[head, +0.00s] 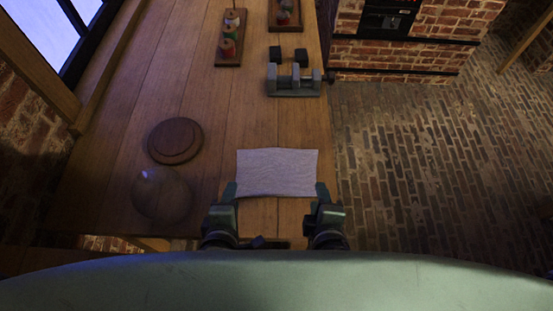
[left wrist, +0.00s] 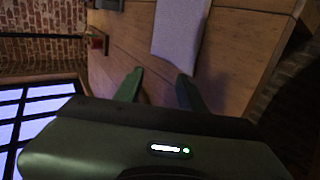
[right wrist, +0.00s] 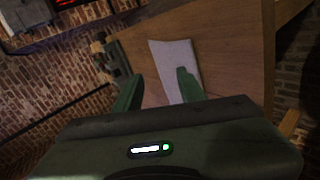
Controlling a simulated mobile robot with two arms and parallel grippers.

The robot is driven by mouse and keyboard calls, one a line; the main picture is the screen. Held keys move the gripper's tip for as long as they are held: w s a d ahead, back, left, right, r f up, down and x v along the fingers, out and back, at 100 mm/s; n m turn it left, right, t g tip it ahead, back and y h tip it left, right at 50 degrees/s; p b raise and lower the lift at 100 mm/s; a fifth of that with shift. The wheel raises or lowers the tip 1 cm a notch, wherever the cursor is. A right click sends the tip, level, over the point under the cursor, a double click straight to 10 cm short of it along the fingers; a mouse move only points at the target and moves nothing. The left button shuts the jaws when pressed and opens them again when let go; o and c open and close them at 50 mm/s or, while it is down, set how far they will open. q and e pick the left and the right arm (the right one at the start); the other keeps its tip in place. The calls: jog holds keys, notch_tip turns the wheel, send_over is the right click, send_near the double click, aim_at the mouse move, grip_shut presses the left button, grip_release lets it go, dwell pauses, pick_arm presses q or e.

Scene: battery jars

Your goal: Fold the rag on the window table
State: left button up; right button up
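The rag (head: 277,170) is a pale grey-white cloth lying spread out and roughly rectangular on the wooden window table (head: 110,195), near its front right edge. My left gripper (head: 229,190) is at the rag's near left corner, and my right gripper (head: 321,190) is at its near right corner. In the left wrist view the rag (left wrist: 178,30) lies just beyond two spread, empty fingers (left wrist: 160,76). In the right wrist view the rag (right wrist: 176,62) shows between and beyond two spread fingers (right wrist: 160,74). I cannot tell whether any finger touches the cloth.
A dark round wooden lid or board (head: 175,140) and a clear round glass piece (head: 161,194) stand left of the rag. Brick floor (head: 420,180) lies right of the table.

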pick_arm(q)
jog(key=shift+s+d+r+n, duration=0.3)
jog(key=shift+s+d+r, duration=0.2)
jog(key=shift+r, duration=0.1)
pick_arm(e)
jog(key=shift+s+r, duration=0.45)
jog(key=shift+r, duration=0.1)
pick_arm(q)
jog(key=shift+f, duration=0.15)
pick_arm(e)
jog(key=shift+w+f, duration=0.1)
jog(key=shift+f, duration=0.05)
